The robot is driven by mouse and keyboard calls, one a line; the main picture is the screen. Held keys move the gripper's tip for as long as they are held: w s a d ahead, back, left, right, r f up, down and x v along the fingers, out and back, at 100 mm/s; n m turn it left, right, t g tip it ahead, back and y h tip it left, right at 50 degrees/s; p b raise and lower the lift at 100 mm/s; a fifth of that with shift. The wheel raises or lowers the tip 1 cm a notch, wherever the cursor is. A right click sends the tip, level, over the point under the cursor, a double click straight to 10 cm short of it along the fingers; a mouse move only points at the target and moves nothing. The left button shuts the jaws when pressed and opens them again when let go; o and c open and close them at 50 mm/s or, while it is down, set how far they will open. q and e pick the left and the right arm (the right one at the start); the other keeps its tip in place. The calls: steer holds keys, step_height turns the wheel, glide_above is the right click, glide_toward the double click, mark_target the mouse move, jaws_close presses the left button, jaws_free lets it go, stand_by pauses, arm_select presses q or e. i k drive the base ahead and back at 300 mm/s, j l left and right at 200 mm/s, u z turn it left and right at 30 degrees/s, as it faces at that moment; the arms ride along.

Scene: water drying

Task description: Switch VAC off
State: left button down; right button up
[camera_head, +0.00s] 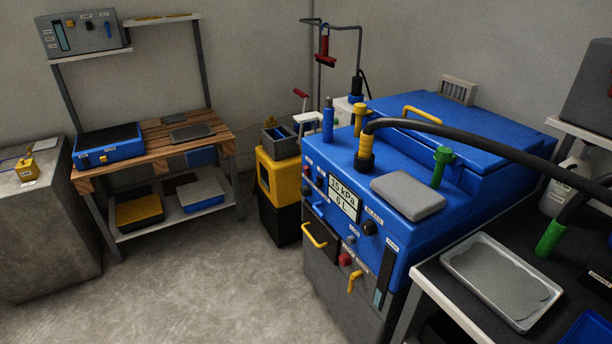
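The blue machine (390,250) stands at centre right, with its control panel on the front left face. Its display (344,197) reads 15 kPa and 6 L. Small dark switches (319,184) sit left of the display. A black knob (369,228) is at its lower right. A red switch (345,259) and a yellow valve handle (354,281) are lower on the panel. The small labels are hard to read, and I cannot tell which control is marked VAC. Neither gripper is in view.
A black hose (450,133) arches from the machine's top toward the right. A grey pad (408,196) lies on the machine. A metal tray (470,262) sits on the right bench. A wooden bench (155,153) stands at back left. The floor (225,285) in front is clear.

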mark_target(307, 173)
steer(key=i+j+u, duration=0.25)
steer(key=i+j, duration=1.05)
steer(key=i, duration=0.15)
